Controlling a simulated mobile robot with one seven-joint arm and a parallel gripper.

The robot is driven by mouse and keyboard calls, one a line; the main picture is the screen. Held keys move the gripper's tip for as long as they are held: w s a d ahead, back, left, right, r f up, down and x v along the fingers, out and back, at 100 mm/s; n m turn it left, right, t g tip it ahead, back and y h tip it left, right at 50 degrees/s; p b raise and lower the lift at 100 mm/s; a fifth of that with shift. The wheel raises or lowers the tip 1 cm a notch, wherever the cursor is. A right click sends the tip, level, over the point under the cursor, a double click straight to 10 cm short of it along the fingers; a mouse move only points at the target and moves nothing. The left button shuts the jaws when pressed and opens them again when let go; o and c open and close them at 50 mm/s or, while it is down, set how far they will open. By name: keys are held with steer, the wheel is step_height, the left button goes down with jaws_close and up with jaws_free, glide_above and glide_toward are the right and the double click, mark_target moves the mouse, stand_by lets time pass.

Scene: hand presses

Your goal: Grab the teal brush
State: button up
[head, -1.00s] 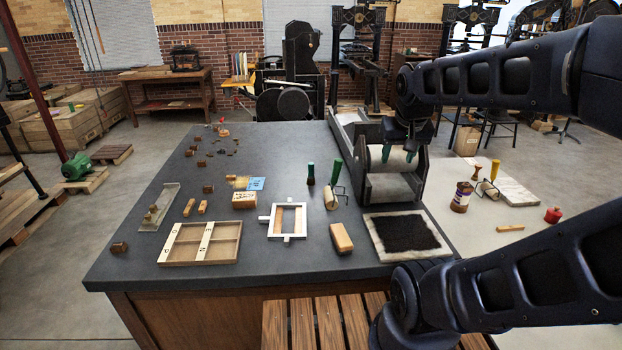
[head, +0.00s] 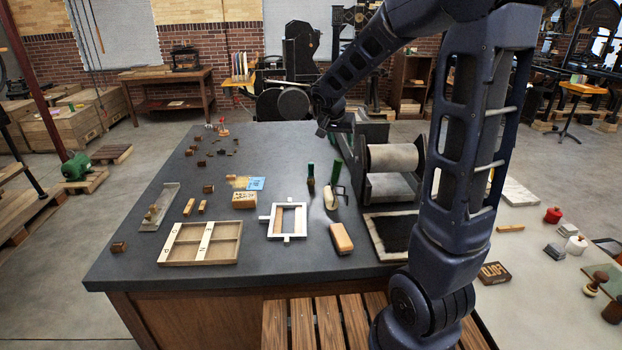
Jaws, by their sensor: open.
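The teal brush (head: 310,174) stands upright on the dark worktop, with a teal-green handle on top and a dark lower end. A hand roller (head: 332,198) with a brighter green handle is just to its right, a small gap away. My gripper (head: 335,130) is in the air, above and slightly right of the brush in the picture, and apart from it. It is open and appears empty; its fingers are small and dark, partly hidden against the press behind.
A roller press (head: 392,157) stands right of the brush. My arm hides part of the black ink pad (head: 385,235). A white frame (head: 271,234), a tan block (head: 341,238) and a sectioned wooden tray (head: 178,262) lie nearer.

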steer(key=m+t, duration=0.1)
glide_toward(312, 168)
steer(key=x, duration=0.6)
steer(key=shift+w+a+f, duration=0.1)
steer(key=shift+w+f, duration=0.15)
steer(key=shift+w, duration=0.25)
steer(key=shift+w+x, duration=0.15)
steer(key=shift+x, duration=1.1)
steer(key=shift+w+x, duration=0.15)
steer(key=shift+x, duration=1.1)
steer(key=shift+r, duration=0.15)
jaws_close()
steer(key=shift+r, duration=0.1)
